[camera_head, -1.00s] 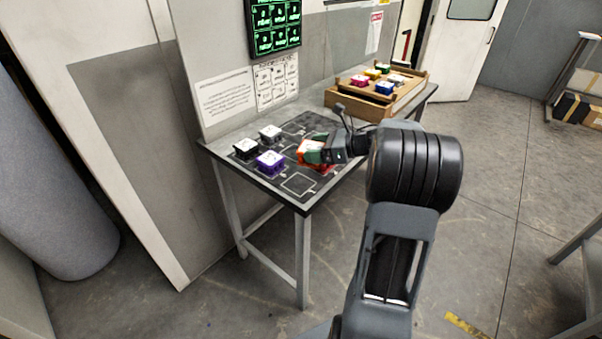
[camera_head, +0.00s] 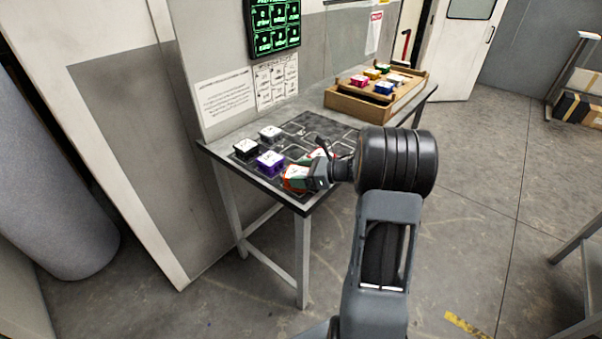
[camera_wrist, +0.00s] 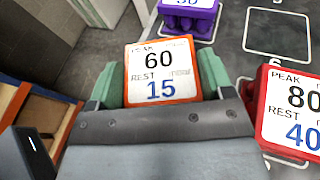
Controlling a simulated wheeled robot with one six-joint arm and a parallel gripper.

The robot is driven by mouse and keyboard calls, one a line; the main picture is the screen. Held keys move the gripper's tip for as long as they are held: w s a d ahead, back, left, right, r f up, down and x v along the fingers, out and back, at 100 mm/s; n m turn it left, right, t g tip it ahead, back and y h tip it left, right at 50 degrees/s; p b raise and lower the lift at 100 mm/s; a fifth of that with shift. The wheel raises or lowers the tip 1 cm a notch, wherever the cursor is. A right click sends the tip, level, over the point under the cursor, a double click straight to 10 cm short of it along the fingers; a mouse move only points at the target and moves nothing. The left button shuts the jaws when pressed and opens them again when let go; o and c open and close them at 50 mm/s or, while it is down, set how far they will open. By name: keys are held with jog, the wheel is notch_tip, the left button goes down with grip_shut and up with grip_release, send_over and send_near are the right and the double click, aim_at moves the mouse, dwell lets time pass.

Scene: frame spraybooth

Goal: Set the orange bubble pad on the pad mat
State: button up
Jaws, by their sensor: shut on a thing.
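The orange bubble pad (camera_wrist: 163,72) has a white top reading PEAK 60, REST 15. It sits between the green fingers of my gripper (camera_wrist: 160,82), which is shut on it. In the head view the orange pad (camera_head: 293,177) is at the front corner of the dark pad mat (camera_head: 300,139), over or on it; I cannot tell whether it touches. A purple pad (camera_head: 270,161), a black pad (camera_head: 245,148) and a white pad (camera_head: 270,132) stand on the mat. A red pad (camera_wrist: 292,112), reading 80 and 40, is close to the right of my gripper in the wrist view.
A wooden tray (camera_head: 352,107) with several coloured pads stands at the table's far end. Outlined squares on the mat, such as one (camera_wrist: 277,32) beyond the red pad, are empty. The wall with a green display (camera_head: 273,22) borders the table's back.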

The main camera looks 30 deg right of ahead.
jog(key=shift+f+b, duration=0.25)
jog(key=shift+b, duration=0.15)
jog(key=o, duration=0.9)
jog(key=shift+r, duration=0.1)
